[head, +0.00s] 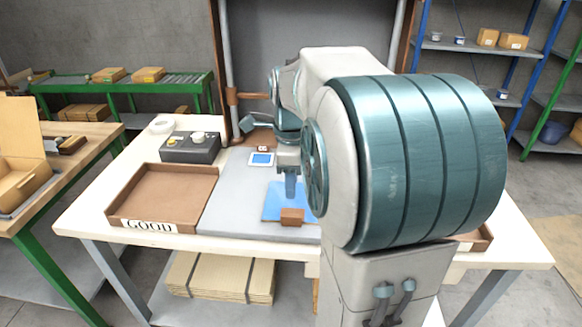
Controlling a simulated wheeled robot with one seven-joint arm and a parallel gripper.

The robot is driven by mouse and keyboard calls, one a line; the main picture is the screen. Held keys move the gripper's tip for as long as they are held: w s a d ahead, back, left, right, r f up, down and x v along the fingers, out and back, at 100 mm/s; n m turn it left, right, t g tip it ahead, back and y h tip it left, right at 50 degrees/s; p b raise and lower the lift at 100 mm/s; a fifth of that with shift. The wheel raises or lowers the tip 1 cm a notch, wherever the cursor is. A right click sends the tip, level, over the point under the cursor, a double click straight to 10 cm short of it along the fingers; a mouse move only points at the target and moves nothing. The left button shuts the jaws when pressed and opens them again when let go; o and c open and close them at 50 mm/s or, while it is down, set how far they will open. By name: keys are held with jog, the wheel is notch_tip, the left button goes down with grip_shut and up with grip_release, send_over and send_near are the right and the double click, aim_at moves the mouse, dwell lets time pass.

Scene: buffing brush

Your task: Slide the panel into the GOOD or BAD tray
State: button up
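A flat blue panel (272,205) lies on the grey work surface (228,215) in the middle of the table. My gripper (291,188) points down over the panel's right part, and my arm hides some of it. The fingers are small and partly shaded, so I cannot tell whether they are open or shut. A small brown block (292,217) sits at the panel's near edge, just below the fingers; whether they touch it is unclear. The brown GOOD tray (112,212) stands empty to the left. A brown tray edge (486,238) shows at the right; its label is hidden behind my arm.
A dark control box (190,150) with knobs and a white tape roll (162,124) stand behind the GOOD tray. A small blue-screened device (261,159) lies behind the panel. The grey surface between panel and GOOD tray is clear. My large arm blocks the table's right half.

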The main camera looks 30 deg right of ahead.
aim_at(292, 216)
notch_tip(292, 216, down, 9)
jog(key=shift+f+b, duration=0.2)
jog(key=shift+b, duration=0.25)
grip_shut()
